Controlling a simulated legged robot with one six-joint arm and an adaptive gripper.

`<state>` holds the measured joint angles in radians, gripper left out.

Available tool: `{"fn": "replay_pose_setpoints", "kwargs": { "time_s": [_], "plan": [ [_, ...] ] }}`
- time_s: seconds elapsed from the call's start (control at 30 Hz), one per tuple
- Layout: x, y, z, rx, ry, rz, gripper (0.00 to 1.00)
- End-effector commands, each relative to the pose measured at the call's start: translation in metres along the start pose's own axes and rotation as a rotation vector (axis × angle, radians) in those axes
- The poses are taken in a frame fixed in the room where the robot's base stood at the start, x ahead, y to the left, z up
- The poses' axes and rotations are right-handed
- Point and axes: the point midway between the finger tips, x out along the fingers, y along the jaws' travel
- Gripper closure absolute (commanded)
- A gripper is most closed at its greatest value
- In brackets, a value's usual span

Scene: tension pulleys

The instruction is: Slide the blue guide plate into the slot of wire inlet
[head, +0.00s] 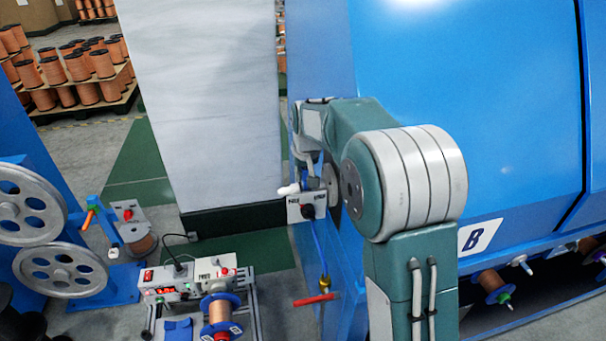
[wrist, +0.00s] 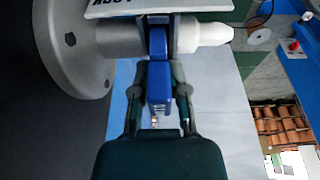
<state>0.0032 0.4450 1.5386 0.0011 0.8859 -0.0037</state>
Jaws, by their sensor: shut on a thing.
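The blue guide plate (wrist: 157,48) shows in the wrist view, upright in the picture between my two fingers. My gripper (wrist: 158,78) is shut on its lower part. The plate's upper part meets the white wire inlet (wrist: 203,38), a horizontal cylinder with a tapered tip at the right and a round grey flange (wrist: 72,40) at the left. The plate crosses the inlet, but how deep it sits in the slot cannot be told. In the head view the inlet's white tip (head: 288,188) shows at the blue machine's side, and my arm hides most of the plate.
A white lettered sign (head: 306,208) hangs close to the inlet. The large blue machine (head: 470,100) fills the right. A wire-spool device (head: 195,290) and grey pulleys (head: 60,272) stand at the lower left.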

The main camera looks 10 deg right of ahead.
Motion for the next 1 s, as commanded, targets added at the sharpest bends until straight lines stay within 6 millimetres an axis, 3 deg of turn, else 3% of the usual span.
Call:
{"fn": "replay_pose_setpoints", "kwargs": {
  "time_s": [1.0],
  "plan": [
    [0.0054, -0.0018, 0.0012, 0.0, -0.002, 0.0, 1.0]
  ]
}}
